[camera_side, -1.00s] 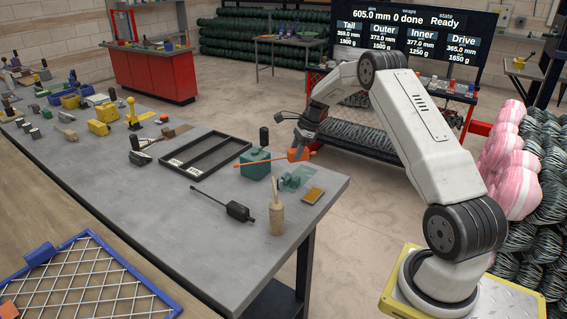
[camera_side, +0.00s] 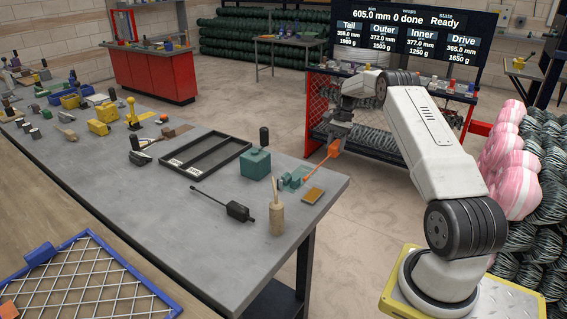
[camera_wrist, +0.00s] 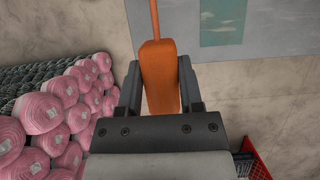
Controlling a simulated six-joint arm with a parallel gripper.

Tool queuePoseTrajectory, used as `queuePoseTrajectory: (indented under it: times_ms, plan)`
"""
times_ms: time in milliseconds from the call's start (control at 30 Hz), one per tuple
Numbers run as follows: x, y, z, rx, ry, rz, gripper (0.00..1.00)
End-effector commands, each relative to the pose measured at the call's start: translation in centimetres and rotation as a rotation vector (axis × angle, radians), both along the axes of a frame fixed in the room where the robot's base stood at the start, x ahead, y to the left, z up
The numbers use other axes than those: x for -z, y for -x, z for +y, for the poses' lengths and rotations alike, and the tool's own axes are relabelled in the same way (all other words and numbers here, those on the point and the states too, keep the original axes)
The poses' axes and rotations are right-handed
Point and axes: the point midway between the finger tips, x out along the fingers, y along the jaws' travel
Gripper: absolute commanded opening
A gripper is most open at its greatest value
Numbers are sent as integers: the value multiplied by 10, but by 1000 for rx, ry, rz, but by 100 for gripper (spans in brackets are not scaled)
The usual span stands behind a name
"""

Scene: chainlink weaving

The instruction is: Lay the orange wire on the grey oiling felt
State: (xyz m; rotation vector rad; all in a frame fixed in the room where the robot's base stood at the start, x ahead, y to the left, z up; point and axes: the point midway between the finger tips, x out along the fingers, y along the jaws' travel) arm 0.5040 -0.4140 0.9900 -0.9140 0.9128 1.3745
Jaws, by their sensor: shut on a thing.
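The orange wire (camera_side: 318,165) has a thick orange block (camera_wrist: 160,80) at one end. My gripper (camera_side: 336,142) is shut on this block, beyond the right edge of the grey bench. The wire slants down and left from it towards the bench's corner; I cannot tell whether its tip touches anything. In the wrist view the block sits between both fingers of my gripper (camera_wrist: 159,66), and the wire (camera_wrist: 155,18) runs up out of frame. I cannot pick out a plainly grey felt.
A green box (camera_side: 256,164) with a black knob, a dark tray (camera_side: 228,156), a brown sponge-like pad (camera_side: 313,195), a brush holder (camera_side: 277,217) and a black tool (camera_side: 238,211) stand near the bench's right end. The bench front (camera_side: 165,215) is clear.

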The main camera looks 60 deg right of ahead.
Motion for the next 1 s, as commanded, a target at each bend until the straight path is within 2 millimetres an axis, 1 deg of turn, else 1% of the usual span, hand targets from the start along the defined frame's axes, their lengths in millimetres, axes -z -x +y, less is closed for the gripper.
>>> queuePoseTrajectory:
  times_ms: [267,467,667,1000]
  plan:
    - [0,-1,0,3,-2,-1,0]
    - [5,-1,0,3,-2,-1,0]
    - [18,-1,0,4,-2,-1,0]
    - [46,-1,0,4,-2,-1,0]
